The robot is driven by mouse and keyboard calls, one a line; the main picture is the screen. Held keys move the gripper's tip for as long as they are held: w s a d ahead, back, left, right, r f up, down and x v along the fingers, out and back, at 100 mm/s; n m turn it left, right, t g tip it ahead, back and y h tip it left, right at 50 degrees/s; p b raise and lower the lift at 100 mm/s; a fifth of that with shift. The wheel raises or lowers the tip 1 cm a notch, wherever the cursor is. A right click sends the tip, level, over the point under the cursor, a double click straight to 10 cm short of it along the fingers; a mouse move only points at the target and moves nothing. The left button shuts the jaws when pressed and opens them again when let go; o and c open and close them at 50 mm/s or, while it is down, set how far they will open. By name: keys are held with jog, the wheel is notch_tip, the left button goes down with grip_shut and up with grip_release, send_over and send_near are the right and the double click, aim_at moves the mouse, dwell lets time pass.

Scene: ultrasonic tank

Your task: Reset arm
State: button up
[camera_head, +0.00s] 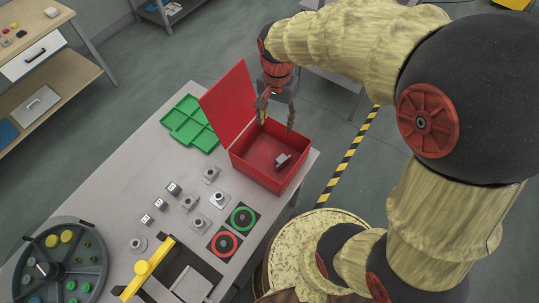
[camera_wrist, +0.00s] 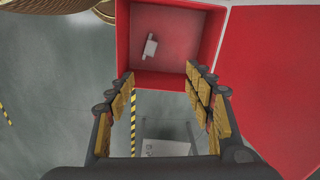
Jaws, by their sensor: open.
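My gripper (camera_head: 276,112) is open and empty above the red box (camera_head: 262,178), near its far side. The box's lid (camera_head: 229,106) stands open on the left. A small grey metal part (camera_head: 282,160) lies on the box floor. In the wrist view the two fingers of my gripper (camera_wrist: 168,105) are spread wide, with nothing between them. The red box (camera_wrist: 170,80) lies beyond them, and the grey part (camera_wrist: 151,46) is in it, apart from the fingers.
The table (camera_head: 160,215) holds several small metal parts, a green tray (camera_head: 189,122), a green ring (camera_head: 243,218), a red ring (camera_head: 224,243), a yellow-handled fixture (camera_head: 148,267) and a round dark carousel (camera_head: 62,262). Black-yellow floor tape (camera_head: 348,155) runs right of the table.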

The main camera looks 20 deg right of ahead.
dwell(0.5)
jog(key=s+r+n+t+b, duration=0.3)
jog(key=s+n+t+b, duration=0.2)
jog(key=s+n+b, duration=0.4)
jog(key=s+b, duration=0.3)
jog(key=s, duration=0.1)
jog(key=shift+s+d+t, duration=0.15)
jog(key=shift+s+t, duration=0.15)
jog(key=shift+s, duration=0.1)
jog(key=shift+c, duration=1.2)
